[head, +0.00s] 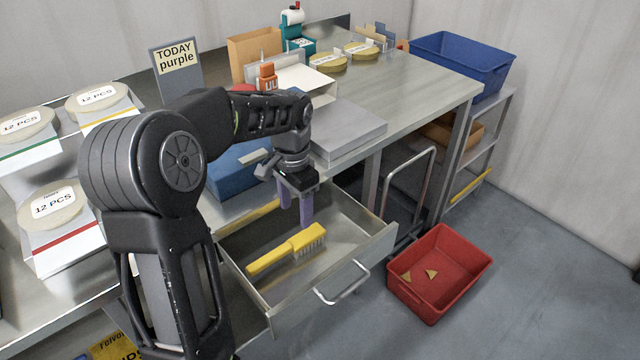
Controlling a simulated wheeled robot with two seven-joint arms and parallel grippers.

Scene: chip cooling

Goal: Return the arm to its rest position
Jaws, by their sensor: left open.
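My left arm comes in from the left and reaches over the open metal drawer (365,236). My left gripper (297,212) points down with its purple fingers apart and nothing visible between them. It hangs above the drawer, just behind the bristle end of a yellow brush (284,250). The brush lies in the drawer, apart from the fingers as far as I can tell. Part of the drawer's back is hidden behind the gripper. My right gripper is not in view.
A red crate (460,262) with chips stands on the floor. A blue crate (460,65) tops a rack at right.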

